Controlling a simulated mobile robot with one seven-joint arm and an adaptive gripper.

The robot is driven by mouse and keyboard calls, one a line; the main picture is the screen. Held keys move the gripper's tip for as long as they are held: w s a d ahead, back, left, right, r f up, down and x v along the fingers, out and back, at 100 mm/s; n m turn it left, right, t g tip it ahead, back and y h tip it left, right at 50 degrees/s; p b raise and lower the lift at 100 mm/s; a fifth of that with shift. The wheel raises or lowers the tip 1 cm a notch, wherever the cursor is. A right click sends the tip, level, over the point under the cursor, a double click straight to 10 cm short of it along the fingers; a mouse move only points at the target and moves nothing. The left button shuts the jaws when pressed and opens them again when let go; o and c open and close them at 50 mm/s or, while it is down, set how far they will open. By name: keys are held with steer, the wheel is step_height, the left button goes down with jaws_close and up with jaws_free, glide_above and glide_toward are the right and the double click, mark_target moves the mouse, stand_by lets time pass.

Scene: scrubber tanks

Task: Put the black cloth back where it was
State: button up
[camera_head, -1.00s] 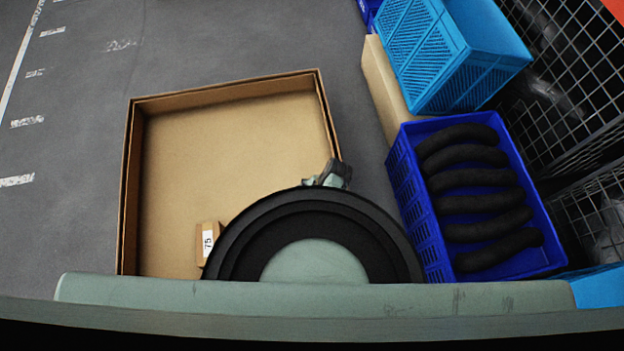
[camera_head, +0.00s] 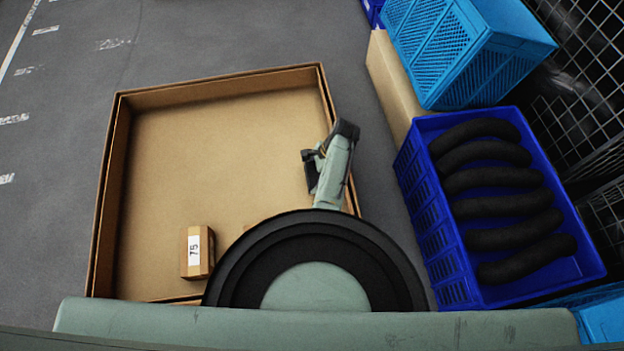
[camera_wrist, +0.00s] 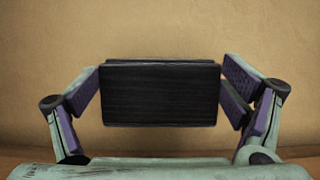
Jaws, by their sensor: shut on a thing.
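A black, flat-faced rectangular thing, which I take for the folded black cloth (camera_wrist: 160,104), shows in the wrist view. It sits between the two purple-padded fingers of my gripper (camera_wrist: 161,92), which is shut on it. Behind it is a plain tan surface, with a browner band low in the picture. In the head view my arm reaches over the right side of a large open cardboard box (camera_head: 112,190). The held cloth cannot be made out clearly there.
A small carton marked 75 (camera_head: 194,253) stands inside the big box near its front. A dark blue crate (camera_head: 428,232) with several curved black rolls (camera_head: 500,180) stands to the right. Behind it are a light blue crate (camera_head: 465,45) and wire mesh cages (camera_head: 590,60). Grey floor (camera_head: 60,130) is clear at left.

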step_height(320, 180, down, 2)
steer(key=shift+f+b, duration=0.1)
steer(key=shift+b, duration=0.55)
steer(key=shift+r, duration=0.2)
steer(key=shift+f, duration=0.15)
steer(key=o, duration=0.8)
steer(key=shift+o, duration=0.2)
steer(key=p+v, duration=0.2)
steer(key=v, duration=1)
